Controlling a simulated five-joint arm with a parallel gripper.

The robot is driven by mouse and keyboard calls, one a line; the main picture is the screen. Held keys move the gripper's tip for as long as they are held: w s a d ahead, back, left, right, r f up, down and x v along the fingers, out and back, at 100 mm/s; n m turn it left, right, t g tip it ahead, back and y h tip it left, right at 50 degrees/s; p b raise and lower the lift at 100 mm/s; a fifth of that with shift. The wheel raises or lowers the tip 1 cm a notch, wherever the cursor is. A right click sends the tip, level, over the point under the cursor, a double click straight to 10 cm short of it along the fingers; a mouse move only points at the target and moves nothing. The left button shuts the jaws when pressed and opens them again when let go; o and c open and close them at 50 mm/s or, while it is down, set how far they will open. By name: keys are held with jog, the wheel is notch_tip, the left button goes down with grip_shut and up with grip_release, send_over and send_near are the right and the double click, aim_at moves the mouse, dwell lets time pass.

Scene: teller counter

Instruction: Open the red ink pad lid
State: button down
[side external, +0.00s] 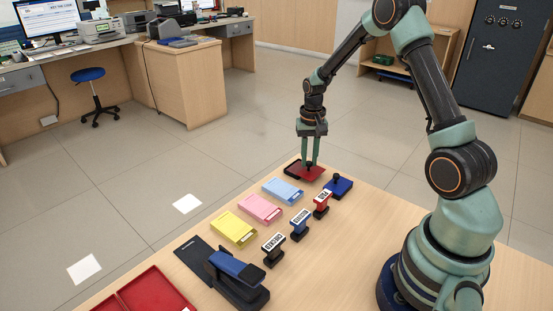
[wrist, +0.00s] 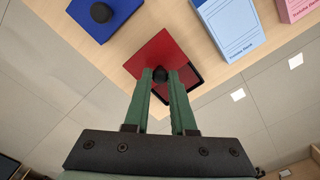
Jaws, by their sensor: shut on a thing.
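The red ink pad is at the far corner of the counter. Its flat red lid (side external: 312,174) has a black knob (wrist: 160,74) on top. The lid also shows in the wrist view (wrist: 155,50). It sits shifted and turned against the black-rimmed pad base (wrist: 189,76), so part of the base's dark red inside shows. My gripper (side external: 309,165) points down with its two green fingers shut on the lid's knob. The fingers hide part of the knob and base. I cannot tell how far the lid is above the base.
A blue ink pad (side external: 339,187) with a black knob sits close by. Light blue (side external: 282,191), pink (side external: 259,208) and yellow (side external: 233,229) form pads lie in a row. Stamps (side external: 322,204), a stapler-like device (side external: 238,279) and a red tray (side external: 145,293) stand nearer. The counter edge is close.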

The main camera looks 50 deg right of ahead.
aim_at(308, 163)
jog(key=c, duration=0.7)
grip_release()
jog(key=shift+c, duration=0.2)
notch_tip(308, 163, up, 12)
jog(key=shift+r, duration=0.1)
jog(key=s+a+r+n+t, duration=0.2)
jog(key=s+a+r+n, duration=0.2)
jog(key=a, duration=0.5)
jog(key=s+a+r+n+t, duration=0.3)
jog(key=s+a+r+n, duration=0.2)
jog(key=s+a, duration=0.2)
jog(key=shift+s+a+t, duration=0.3)
jog(key=shift+s+a, duration=0.1)
jog(key=shift+a, duration=0.85)
